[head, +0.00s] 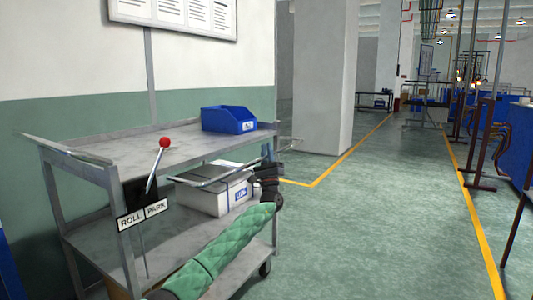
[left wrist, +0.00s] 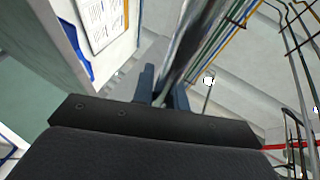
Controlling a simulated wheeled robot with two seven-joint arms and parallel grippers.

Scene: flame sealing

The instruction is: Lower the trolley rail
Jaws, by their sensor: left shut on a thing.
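The grey metal trolley (head: 95,237) stands against the wall at the left of the head view. Its rail (head: 210,182) is a thin metal bar along the near long side, between the top and lower shelves. My left gripper (head: 267,160) is at the rail's far end, shut on it. In the left wrist view the two dark fingers (left wrist: 164,88) are on either side of the rail (left wrist: 190,45). The fingers hide the gripped part. My right gripper is in neither view.
A red-knobbed lever (head: 154,168) tilts right above a ROLL/PARK sign (head: 143,213). A blue bin (head: 228,121) sits on the top shelf, and a white box (head: 212,196) sits behind the rail. The floor (head: 390,220) to the right is clear.

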